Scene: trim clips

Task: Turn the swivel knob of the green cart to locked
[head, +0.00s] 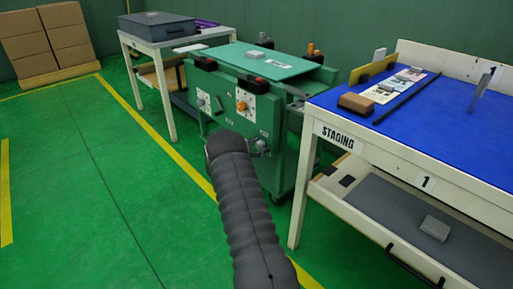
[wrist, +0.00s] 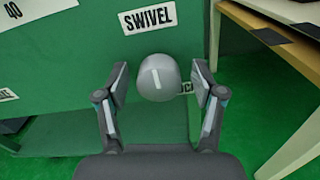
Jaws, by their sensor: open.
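The green cart (head: 278,125) stands between two tables in the head view; its green side fills much of the wrist view (wrist: 60,75). The swivel knob (wrist: 157,78) is a round grey knob under a SWIVEL label (wrist: 148,16). Its white line is near upright, with its top tilted slightly left. A label (wrist: 186,88) to the knob's right is partly hidden; only letters like "OC" show. My gripper (wrist: 160,84) is open, with one finger on each side of the knob and visible gaps to both. In the head view, my dark arm hides most of the gripper.
The blue-topped STAGING table (head: 440,118) stands close on the cart's right; its leg and lower shelf show at the right of the wrist view. A white table (head: 172,45) with a grey case stands behind left. The cart also has an orange knob (head: 242,106). Floor at left is clear.

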